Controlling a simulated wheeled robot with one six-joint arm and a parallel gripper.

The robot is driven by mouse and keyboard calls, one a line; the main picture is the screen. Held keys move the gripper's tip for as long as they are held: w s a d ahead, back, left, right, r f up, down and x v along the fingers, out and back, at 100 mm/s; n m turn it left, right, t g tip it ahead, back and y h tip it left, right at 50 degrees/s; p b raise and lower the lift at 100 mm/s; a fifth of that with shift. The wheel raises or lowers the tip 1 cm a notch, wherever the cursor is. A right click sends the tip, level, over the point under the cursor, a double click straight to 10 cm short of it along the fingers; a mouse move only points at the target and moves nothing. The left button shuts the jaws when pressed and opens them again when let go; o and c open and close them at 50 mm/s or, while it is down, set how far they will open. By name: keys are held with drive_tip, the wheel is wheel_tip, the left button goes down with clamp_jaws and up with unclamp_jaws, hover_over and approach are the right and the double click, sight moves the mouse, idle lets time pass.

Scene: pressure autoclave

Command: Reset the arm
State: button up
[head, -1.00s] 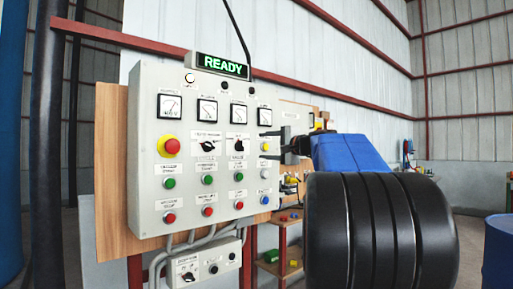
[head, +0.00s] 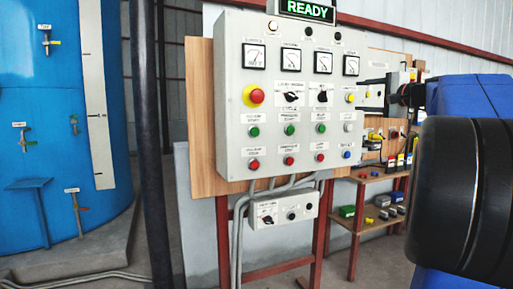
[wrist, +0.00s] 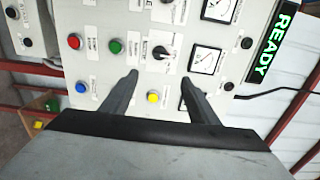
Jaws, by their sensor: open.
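My gripper (wrist: 160,78) is open and empty in the wrist view, its two dark fingers spread and pointing at the control panel. The yellow button (wrist: 153,97) shows between the fingers, and a black rotary knob (wrist: 160,52) lies just beyond their tips. In the head view the grey control panel (head: 230,150) shows its lit READY sign (head: 307,10). My gripper is at the panel's right edge there, small and partly merged with the background. I cannot tell the exact gap to the panel.
A large blue tank (head: 50,100) with valves stands at the left, behind a dark vertical pipe (head: 148,130). A small control box (head: 280,209) hangs under the panel. Red shelves (head: 375,183) with coloured items stand behind at the right. Floor shows between tank and panel.

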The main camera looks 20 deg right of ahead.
drive_tip(key=s+a+f+n+g+y, duration=0.2)
drive_tip(key=s+a+f+n+g, duration=0.15)
drive_tip(key=a+f, duration=0.95)
drive_tip(key=s+a+f+n+g+y, duration=0.1)
drive_tip(key=s+a+f+n+g, duration=0.25)
drive_tip(key=a+f, duration=0.95)
drive_tip(key=s+a+f+n+g+h, duration=0.1)
drive_tip(key=s+a+f+n+g, duration=0.1)
drive_tip(key=s+f, duration=0.5)
drive_tip(key=s+a+f+n+g+h, duration=0.1)
drive_tip(key=s+a+f+n+g, duration=0.1)
drive_tip(key=s+f+n, duration=0.3)
drive_tip(key=s+a+f+n+g+h, duration=0.1)
drive_tip(key=s+a+f+n+g, duration=0.1)
drive_tip(key=s+f, duration=0.6)
wheel_tip(320, 180, down, 4)
drive_tip(key=shift+s+a+f+n+h, duration=0.25)
drive_tip(key=shift+a+n, duration=0.55)
drive_tip(key=shift+a, duration=0.45)
drive_tip(key=shift+r, duration=0.1)
drive_tip(key=shift+c, duration=0.3)
